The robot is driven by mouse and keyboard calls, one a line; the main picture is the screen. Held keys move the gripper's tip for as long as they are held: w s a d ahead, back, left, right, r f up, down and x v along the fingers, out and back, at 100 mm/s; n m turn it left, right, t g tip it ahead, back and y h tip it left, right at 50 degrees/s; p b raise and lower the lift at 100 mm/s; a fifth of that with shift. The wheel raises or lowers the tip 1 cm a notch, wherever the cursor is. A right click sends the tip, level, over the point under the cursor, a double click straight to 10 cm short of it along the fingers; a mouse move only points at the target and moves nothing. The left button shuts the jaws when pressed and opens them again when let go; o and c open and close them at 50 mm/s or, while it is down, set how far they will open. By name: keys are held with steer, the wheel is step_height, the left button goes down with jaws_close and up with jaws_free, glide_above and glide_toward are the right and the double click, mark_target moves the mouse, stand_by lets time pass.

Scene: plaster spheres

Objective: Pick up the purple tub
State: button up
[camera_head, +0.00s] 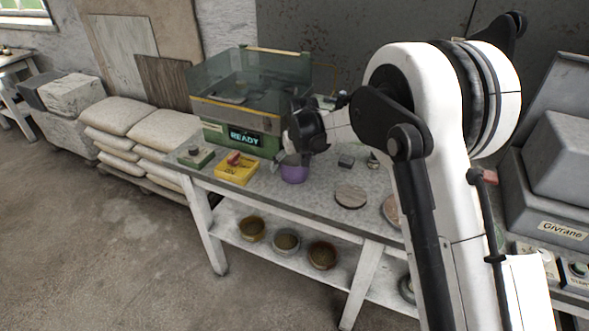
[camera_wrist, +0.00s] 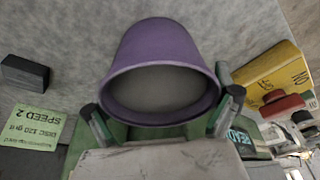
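The purple tub (camera_head: 294,173) stands on the grey workbench, just below my gripper (camera_head: 290,152) in the head view. In the wrist view the tub (camera_wrist: 165,62) is large and central, its round mouth facing the camera and its inside looking empty. My gripper (camera_wrist: 163,108) is open, with one fingertip on each side of the tub's rim. A narrow gap seems to show at each side; contact is hard to judge. The fingertips are small and partly hidden by the wrist in the head view.
A yellow box with a red top (camera_head: 237,168) sits left of the tub, before a green machine reading READY (camera_head: 243,136). A small dark block (camera_head: 346,161) and a round disc (camera_head: 350,196) lie to the right. Several bowls (camera_head: 286,242) stand on the lower shelf.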

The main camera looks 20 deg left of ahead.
steer(key=c, duration=1.2)
